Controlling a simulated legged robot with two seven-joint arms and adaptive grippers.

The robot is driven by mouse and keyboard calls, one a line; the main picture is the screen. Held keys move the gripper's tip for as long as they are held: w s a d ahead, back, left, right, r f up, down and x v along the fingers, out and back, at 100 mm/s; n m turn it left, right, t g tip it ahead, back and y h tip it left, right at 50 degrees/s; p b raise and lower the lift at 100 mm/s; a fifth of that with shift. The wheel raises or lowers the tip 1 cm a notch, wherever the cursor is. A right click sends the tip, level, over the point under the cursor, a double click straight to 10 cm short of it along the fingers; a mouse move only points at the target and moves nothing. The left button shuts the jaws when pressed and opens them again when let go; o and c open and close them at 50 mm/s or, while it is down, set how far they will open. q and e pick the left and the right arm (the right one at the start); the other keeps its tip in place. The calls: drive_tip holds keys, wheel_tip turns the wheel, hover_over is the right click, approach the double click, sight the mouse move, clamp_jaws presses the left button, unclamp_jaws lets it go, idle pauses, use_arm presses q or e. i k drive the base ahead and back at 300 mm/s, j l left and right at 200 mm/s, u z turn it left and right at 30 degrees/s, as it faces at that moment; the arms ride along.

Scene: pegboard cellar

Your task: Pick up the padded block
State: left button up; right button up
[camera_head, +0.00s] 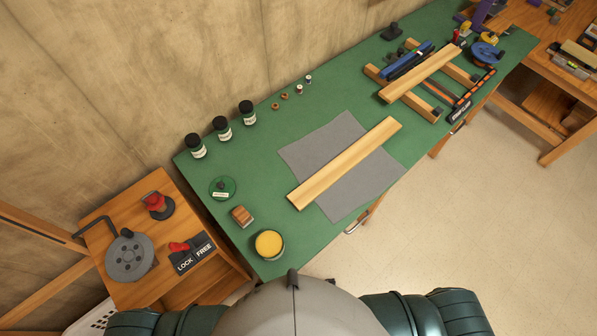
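A small brown block (242,216) with a paler band rests near the left end of the green-topped bench (262,180); it looks like the padded block, though its padding is too small to make out. It sits between a round green lidded tin (222,188) and an open tin of yellow material (269,244). Neither of my grippers is in view. Only my own upper body and shoulders show along the bottom edge, apart from the block.
A pale wooden board (345,163) lies across a grey mat (308,150). Several dark jars (223,128) stand along the wall side. A wooden rack (432,78) holds tools farther right. A side table (190,220) carries a lever and LOCK/FREE plate (193,256). Open floor lies right.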

sight(241, 215)
drive_tip(key=k+j+z, duration=0.15)
drive_tip(key=z, duration=0.2)
drive_tip(key=k+j+z, duration=0.15)
drive_tip(key=j+z, duration=0.2)
drive_tip(key=k+j+z, duration=0.1)
drive_tip(key=z, duration=0.2)
drive_tip(key=k, duration=0.1)
